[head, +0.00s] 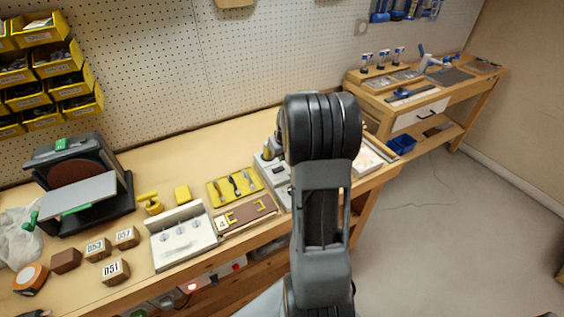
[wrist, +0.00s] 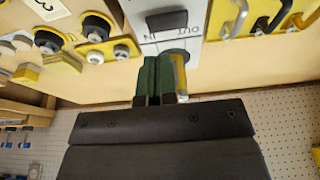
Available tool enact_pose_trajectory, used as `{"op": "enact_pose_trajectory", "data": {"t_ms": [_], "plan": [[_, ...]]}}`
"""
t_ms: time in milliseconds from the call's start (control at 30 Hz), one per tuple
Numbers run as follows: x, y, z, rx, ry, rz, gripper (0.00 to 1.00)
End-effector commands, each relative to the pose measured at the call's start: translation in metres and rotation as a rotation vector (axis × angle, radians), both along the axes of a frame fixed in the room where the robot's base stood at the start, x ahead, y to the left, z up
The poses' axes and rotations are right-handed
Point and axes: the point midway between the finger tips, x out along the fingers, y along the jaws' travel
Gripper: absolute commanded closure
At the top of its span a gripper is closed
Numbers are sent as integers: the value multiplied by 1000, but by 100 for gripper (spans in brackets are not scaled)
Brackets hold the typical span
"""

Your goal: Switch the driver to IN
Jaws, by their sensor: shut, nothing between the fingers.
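My gripper (wrist: 158,62) is shut and empty in the wrist view, its two dark green fingers pressed together. The fingertips are near a pale panel (wrist: 158,48) with small printed marks; one looks like IN, upside down. A grey and yellow part that looks like the driver (wrist: 180,75) is just right of the fingers, with a dark round part above it. I cannot tell whether the fingers touch it, nor its switch position. In the head view my arm covers the gripper; a grey and yellow part, perhaps the driver (head: 267,152), shows left of the arm.
A yellow tray with tools (head: 234,186), a white plate with knobs (head: 183,236) and numbered brown blocks (head: 126,237) lie on the bench left of my arm. A sander (head: 78,185) stands at the far left. A second bench (head: 420,95) is at the back right.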

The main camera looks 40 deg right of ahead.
Motion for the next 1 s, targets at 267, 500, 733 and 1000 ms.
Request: {"op": "enact_pose_trajectory", "data": {"t_ms": [267,500,733,1000], "plan": [[-1,0,-30,2,2,0,100],[-1,0,-37,0,0,-1,100],[-1,0,-37,0,0,-1,100],[-1,-3,-50,-1,-1,-1,100]]}}
